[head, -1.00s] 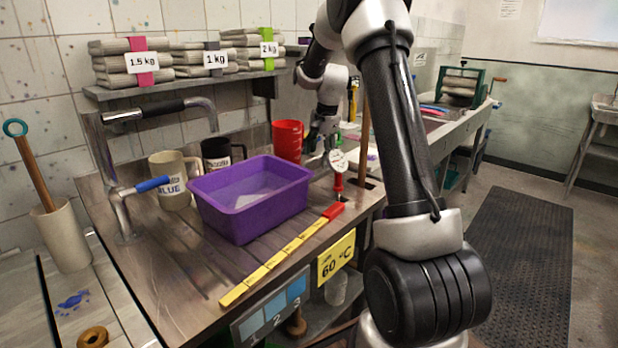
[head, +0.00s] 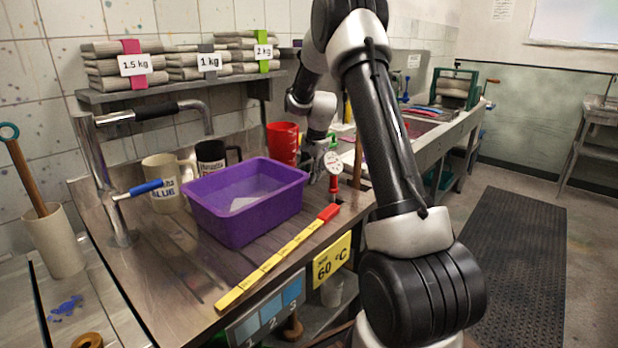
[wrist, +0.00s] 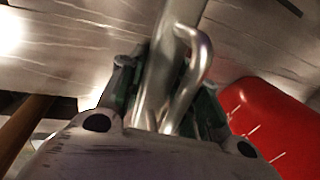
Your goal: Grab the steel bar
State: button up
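In the wrist view a shiny steel bar (wrist: 160,75) with a bent steel rod beside it runs down between the fingers of my gripper (wrist: 168,85). The dark green fingers stand on either side of the metal. Whether they press on it cannot be told. In the head view my gripper (head: 318,172) is low over the bench, behind the round dial and right of the red jug (head: 283,142). Its fingertips and the bar between them are mostly hidden there.
A purple tub (head: 245,215) stands mid-bench, with a yellow measuring strip (head: 275,262) in front. A round dial (head: 333,162) stands close before my gripper. The red jug also shows close on the right in the wrist view (wrist: 270,125). Mugs stand behind the tub.

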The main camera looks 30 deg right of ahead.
grip_shut()
jog(key=shift+r, duration=0.1)
